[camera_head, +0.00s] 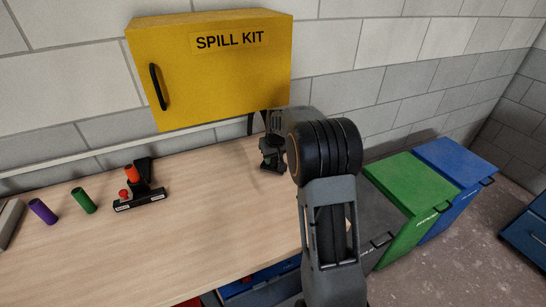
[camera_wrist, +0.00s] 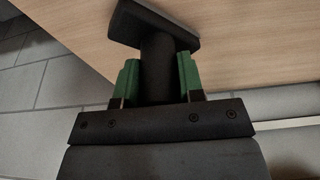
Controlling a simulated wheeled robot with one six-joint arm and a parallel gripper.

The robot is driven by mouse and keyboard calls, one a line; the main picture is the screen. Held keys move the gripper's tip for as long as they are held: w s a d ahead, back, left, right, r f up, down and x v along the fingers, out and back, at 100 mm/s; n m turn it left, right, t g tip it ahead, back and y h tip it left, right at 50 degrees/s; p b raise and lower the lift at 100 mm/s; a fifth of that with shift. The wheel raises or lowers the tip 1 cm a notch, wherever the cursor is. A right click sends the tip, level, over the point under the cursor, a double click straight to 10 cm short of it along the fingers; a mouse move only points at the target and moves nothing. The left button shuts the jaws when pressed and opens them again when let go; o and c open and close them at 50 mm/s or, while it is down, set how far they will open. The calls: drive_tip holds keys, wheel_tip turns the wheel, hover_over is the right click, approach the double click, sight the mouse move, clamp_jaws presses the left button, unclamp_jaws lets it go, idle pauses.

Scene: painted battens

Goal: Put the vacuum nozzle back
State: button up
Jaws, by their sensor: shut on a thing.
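My gripper (camera_head: 272,150) is over the back of the wooden bench, below the right end of the yellow cabinet. In the wrist view my gripper (camera_wrist: 158,74) has its two green-padded fingers shut on the dark neck of what looks like the vacuum nozzle (camera_wrist: 152,22). Its wide, flat black head sticks out beyond the fingertips over wood. In the head view the held piece is small and dark, and I cannot tell whether it touches the bench.
A black stand (camera_head: 150,200) with a white label and red-orange parts is on the bench (camera_head: 190,240). Green (camera_head: 83,200) and purple (camera_head: 43,211) cylinders lie left of it. The yellow spill kit cabinet (camera_head: 215,85) overhangs the back. Green (camera_head: 408,185) and blue (camera_head: 455,165) bins stand right.

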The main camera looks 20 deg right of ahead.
drive_tip(key=shift+f, duration=0.2)
drive_tip(key=o, duration=0.9)
drive_tip(key=shift+r, duration=0.1)
drive_tip(key=shift+r, duration=0.7)
drive_tip(key=v, duration=1)
drive_tip(key=s+a+f, duration=0.1)
drive_tip(key=s+a, duration=0.5)
drive_tip(key=s, duration=0.6)
drive_tip(key=s+a+f, duration=0.2)
drive_tip(key=s+a, duration=0.4)
drive_tip(key=s, duration=0.7)
drive_tip(key=shift+f+t, duration=0.3)
